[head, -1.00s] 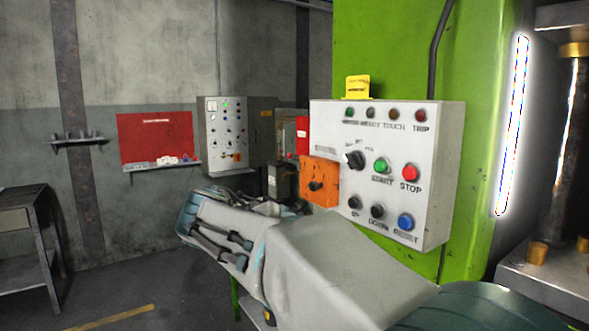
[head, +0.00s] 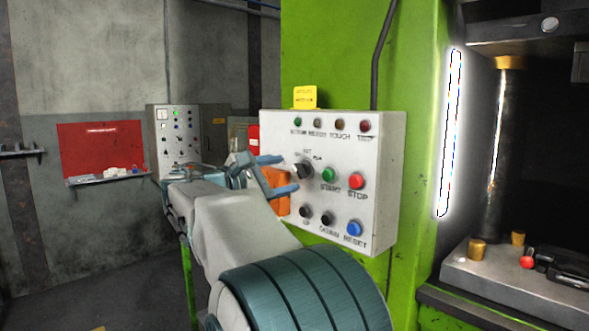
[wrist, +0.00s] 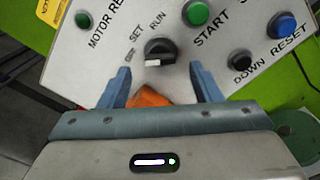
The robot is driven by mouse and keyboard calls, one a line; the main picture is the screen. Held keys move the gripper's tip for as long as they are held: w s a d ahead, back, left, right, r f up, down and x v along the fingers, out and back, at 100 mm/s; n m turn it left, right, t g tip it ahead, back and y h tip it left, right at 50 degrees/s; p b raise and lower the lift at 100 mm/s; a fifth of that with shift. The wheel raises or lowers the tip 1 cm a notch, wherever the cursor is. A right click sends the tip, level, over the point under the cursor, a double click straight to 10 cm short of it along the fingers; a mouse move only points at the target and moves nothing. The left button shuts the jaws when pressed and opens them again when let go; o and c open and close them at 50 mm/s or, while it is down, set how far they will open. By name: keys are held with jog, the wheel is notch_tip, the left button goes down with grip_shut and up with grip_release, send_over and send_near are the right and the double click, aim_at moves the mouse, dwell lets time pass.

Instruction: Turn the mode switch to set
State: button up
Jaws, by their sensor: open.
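The mode switch (head: 304,170) is a black knob on the white control panel (head: 385,140), with OFF, SET and RUN printed around it. In the wrist view the knob (wrist: 159,50) is just beyond and roughly midway between my fingertips, with a pale mark on its lower side. I cannot tell surely which label it points to. My gripper (head: 288,172) is open and empty, its two blue fingers extended towards the knob. In the wrist view my gripper (wrist: 160,72) shows a gap to the knob; no contact is visible.
A green START button (head: 328,174), red STOP button (head: 356,181) and blue RESET button (head: 354,229) sit close to the knob. A yellow tag (head: 305,97) stands on the panel's top. The press opening is at right.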

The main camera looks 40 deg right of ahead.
aim_at(297, 171)
jog(key=shift+w+d, duration=0.2)
jog(key=shift+d, duration=1.9)
jog(key=c, duration=1)
